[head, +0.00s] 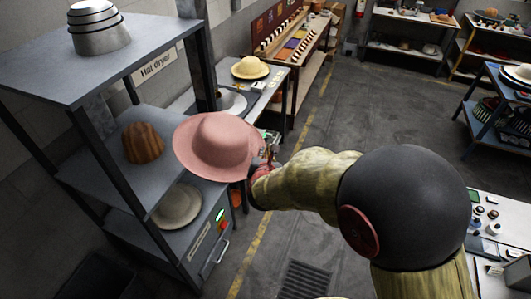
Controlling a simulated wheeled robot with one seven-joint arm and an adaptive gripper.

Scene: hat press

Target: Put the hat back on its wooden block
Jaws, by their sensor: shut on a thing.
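A pink brimmed hat (216,145) is held up in front of the shelf unit, crown upward and slightly tilted. My gripper (264,163) is at the right edge of its brim and is shut on it; the fingertips are mostly hidden by the brim. A brown ribbed wooden block (143,142) stands bare on the middle shelf (100,165), to the left of the hat. The hat and the block look apart in this view.
A pale hat (178,206) lies on the lower shelf. A bench with a yellow hat (250,68) stands behind.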

